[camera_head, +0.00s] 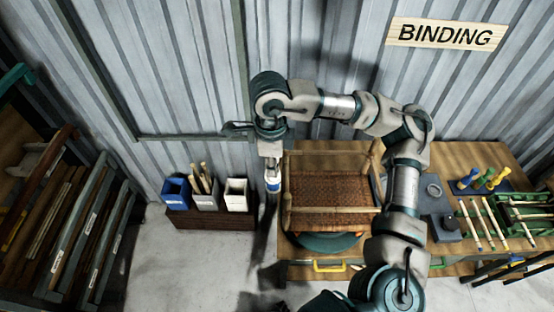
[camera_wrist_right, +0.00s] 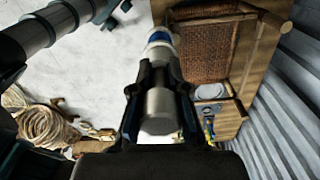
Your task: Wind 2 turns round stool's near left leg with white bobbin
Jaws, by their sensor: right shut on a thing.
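The stool (camera_head: 330,190) has a brown woven seat and a pale rattan frame. It stands on a dark green round plate (camera_head: 325,242) on the workbench, and its woven seat also shows in the wrist view (camera_wrist_right: 203,48). My right gripper (camera_head: 272,163) points down just left of the stool. It is shut on the bobbin's metal handle (camera_wrist_right: 159,108). The white bobbin (camera_head: 272,184) with a blue band hangs below it, apart from the stool's left side. In the wrist view the bobbin (camera_wrist_right: 159,40) lies beyond the fingertips. I cannot make out a strand or the near left leg's wrap.
Blue and white bins (camera_head: 236,195) stand on a brown box at left. Coloured pegs (camera_head: 480,180) and a green rack (camera_head: 520,214) sit on the bench (camera_head: 465,155) at right. Rope coils (camera_wrist_right: 40,125) show in the wrist view.

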